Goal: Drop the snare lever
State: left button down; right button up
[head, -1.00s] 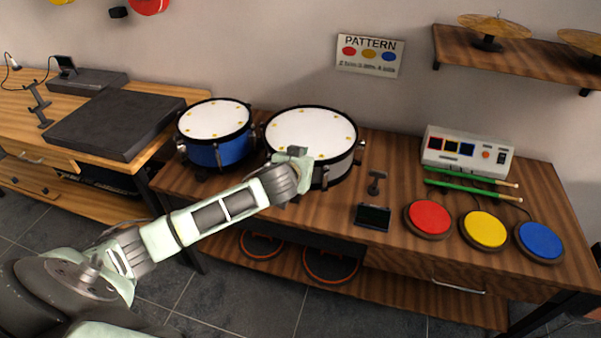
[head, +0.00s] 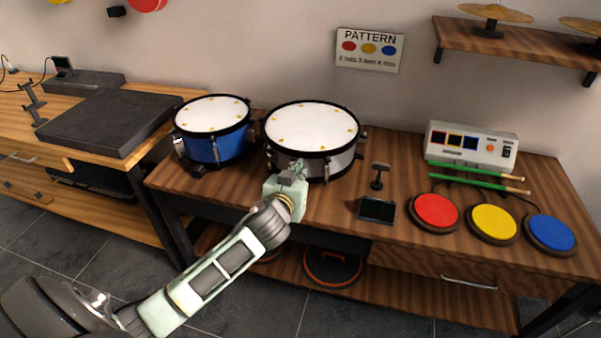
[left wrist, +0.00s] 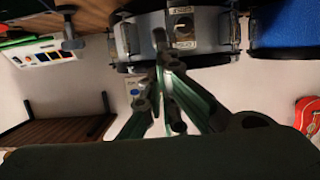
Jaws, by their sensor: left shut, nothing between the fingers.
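The snare drum (head: 310,128) has a silver shell and white head and stands on the wooden table, right of the blue drum. My left gripper (head: 294,170) is at the front side of its shell, fingers shut and empty. In the left wrist view, which is upside down, the fingertips (left wrist: 160,38) are close beside a grey fitting (left wrist: 184,28) on the silver shell, which looks like the snare lever. I cannot tell whether they touch. The lever is hidden behind my gripper in the head view. My right gripper is out of view.
The blue drum (head: 213,148) stands close on the left. A small stand (head: 379,175) and a dark screen (head: 377,210) are to the right, then red (head: 435,211), yellow (head: 491,222) and blue pads. Green drumsticks (head: 478,180) lie before a white control box (head: 471,146).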

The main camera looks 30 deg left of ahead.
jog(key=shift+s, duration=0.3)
pick_arm(q)
notch_tip(320, 180, up, 4)
jog(key=w+r+p, duration=0.1)
jog(key=p, duration=0.3)
jog(key=s+d+f+b, duration=0.2)
jog(key=s, duration=0.7)
jog(key=shift+s, duration=0.4)
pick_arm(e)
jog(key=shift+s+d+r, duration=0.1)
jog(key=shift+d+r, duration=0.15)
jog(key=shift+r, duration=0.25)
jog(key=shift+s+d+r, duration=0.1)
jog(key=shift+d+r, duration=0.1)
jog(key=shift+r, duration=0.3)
